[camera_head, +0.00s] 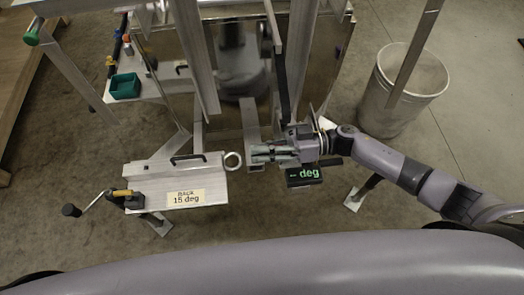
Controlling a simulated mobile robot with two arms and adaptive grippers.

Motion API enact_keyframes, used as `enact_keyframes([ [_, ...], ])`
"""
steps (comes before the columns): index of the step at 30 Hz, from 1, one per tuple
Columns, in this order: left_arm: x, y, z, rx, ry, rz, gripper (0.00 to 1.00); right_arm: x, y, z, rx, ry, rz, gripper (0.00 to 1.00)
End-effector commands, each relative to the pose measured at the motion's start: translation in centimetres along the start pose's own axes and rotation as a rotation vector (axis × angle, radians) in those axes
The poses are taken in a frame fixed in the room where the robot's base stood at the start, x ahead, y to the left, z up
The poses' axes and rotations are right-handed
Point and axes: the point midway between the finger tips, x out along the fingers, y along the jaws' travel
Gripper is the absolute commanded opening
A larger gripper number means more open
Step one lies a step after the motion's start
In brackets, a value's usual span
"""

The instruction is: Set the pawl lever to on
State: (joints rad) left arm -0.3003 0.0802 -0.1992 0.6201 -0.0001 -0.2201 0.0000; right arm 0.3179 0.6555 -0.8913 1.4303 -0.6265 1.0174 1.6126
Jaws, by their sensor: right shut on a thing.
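A small orange-and-black lever (122,193), which looks like the pawl lever, sits by a crank handle (90,205) at the lower left. I cannot tell its setting. My right gripper (256,154) points left near the middle, well to the right of this lever. Its fingers look shut at a pale metal bar (249,120), though the gripped part is mostly hidden by them. My left gripper is out of view.
A metal panel (215,188) with a "RACK 15 deg" label (186,198) stands beside the lever. A dark display reading "deg" (304,176) is below my right gripper. A grey bin (404,90) stands right. A green tray (124,86) is at upper left.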

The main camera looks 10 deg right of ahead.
Motion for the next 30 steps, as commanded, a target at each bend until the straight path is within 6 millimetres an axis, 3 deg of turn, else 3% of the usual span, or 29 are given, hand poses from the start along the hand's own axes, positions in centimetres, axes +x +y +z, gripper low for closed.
enact_keyframes([
  [20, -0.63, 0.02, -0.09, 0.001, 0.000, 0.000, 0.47, 0.04, 0.68, -0.52, 0.082, 0.002, -0.001, 0.00],
  [21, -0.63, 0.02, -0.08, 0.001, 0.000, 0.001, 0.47, 0.04, 0.67, -0.52, 0.081, 0.002, -0.001, 0.15],
  [30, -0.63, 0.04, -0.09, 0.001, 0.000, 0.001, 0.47, 0.04, 0.67, -0.50, 0.081, 0.001, 0.000, 0.35],
])
